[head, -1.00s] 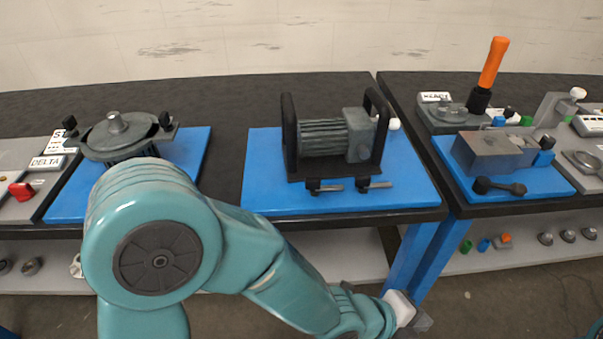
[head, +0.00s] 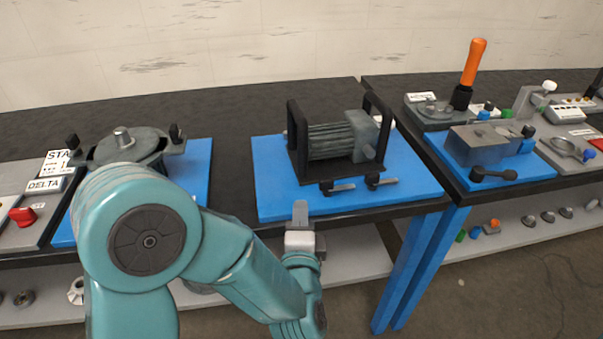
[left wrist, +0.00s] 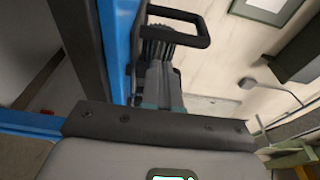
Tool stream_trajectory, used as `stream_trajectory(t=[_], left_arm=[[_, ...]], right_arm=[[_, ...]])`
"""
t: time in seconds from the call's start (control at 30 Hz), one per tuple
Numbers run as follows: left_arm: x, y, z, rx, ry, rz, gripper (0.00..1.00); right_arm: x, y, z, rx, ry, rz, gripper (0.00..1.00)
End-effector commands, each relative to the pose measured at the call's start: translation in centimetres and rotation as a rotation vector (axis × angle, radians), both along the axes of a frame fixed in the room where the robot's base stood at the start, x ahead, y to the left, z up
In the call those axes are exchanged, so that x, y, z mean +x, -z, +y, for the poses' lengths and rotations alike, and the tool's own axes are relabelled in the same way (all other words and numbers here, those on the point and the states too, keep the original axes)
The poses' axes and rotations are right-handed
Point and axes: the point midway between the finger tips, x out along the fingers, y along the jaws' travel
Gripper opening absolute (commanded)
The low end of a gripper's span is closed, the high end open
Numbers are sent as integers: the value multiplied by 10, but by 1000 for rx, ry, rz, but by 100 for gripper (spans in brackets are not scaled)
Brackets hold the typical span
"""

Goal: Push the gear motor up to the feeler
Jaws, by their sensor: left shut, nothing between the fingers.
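The gear motor (head: 335,142) is a grey ribbed cylinder with a grey gear block at its right end. It sits in a black carriage with a tall handle frame at each end, on a blue plate (head: 275,192). A small white tip (head: 389,122) shows behind the right handle; I cannot tell if it is the feeler or whether it touches the motor. My left gripper (head: 300,207) is shut and empty, at the front edge of the plate, in front of and apart from the carriage. The motor (left wrist: 160,38) also shows in the left wrist view. My right gripper is out of view.
Two small black clamps with grey bars (head: 342,188) stand at the carriage's front. A pulley unit (head: 125,147) stands on a blue plate at left. A grey block (head: 485,145) and an orange-handled lever (head: 474,62) are on the right table. The plate's front left is bare.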

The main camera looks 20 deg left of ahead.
Motion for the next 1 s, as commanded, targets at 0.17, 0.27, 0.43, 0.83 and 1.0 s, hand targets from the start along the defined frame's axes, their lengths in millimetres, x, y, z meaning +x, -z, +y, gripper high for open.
stream_trajectory(t=[0.17, 0.27, 0.43, 0.83, 1.0], left_arm=[[36, -1, 15, -1, -6, 0, 0], [57, -1, 23, -1, -3, -1, 0], [87, -1, 34, -1, 1, 0, 0], [112, 0, 46, -1, 6, 0, 0], [112, 0, 46, -1, 6, 0, 0]], right_arm=[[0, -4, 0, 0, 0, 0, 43], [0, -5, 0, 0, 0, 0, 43], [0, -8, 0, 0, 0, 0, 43], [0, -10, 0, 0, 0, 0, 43], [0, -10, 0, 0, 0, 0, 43]])
